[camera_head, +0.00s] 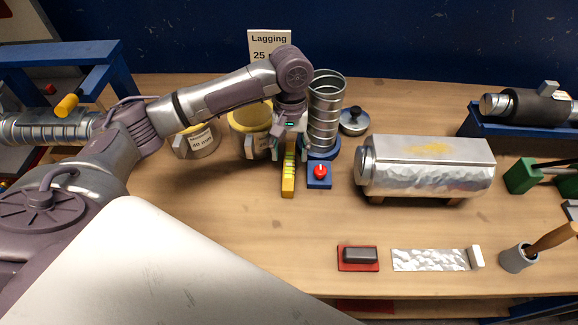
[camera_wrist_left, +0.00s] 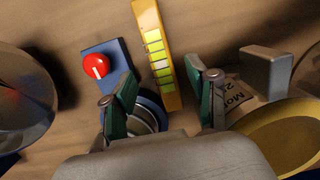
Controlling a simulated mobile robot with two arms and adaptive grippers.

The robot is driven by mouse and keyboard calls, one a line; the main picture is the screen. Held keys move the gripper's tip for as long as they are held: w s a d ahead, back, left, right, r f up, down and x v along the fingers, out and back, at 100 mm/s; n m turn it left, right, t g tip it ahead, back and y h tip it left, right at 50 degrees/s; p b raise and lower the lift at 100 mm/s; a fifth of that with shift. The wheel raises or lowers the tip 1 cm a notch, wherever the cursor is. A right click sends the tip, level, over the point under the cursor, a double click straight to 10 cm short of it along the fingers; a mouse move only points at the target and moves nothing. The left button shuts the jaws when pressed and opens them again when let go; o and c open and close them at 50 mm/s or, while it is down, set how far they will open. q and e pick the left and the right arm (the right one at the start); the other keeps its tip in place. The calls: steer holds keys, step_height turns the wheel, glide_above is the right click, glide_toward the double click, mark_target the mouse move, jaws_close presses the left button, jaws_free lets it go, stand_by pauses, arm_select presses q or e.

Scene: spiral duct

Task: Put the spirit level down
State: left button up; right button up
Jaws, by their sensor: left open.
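The yellow spirit level (camera_head: 288,181) lies on the wooden table, pointing toward the front, with bright yellow-green segments along it. My left gripper (camera_head: 289,152) is above its far end. In the left wrist view the level (camera_wrist_left: 154,50) runs between the two green-padded fingers of my left gripper (camera_wrist_left: 165,103), which are apart with gaps on both sides. The far end of the level is hidden under the gripper in the head view. My right gripper is not in view.
A blue block with a red knob (camera_head: 320,172) and a spiral duct (camera_head: 326,110) stand close right of the level. A yellow-topped tub (camera_head: 247,130) is close left. A foil-wrapped cylinder (camera_head: 425,170) lies further right. The table's front left-centre is clear.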

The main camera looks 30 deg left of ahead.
mark_target(289, 165)
arm_select(q)
steer(key=f, duration=0.3)
steer(key=f+p, duration=0.1)
steer(key=f, duration=0.1)
steer(key=shift+s, duration=0.35)
steer(key=shift+c, duration=0.3)
jaws_close()
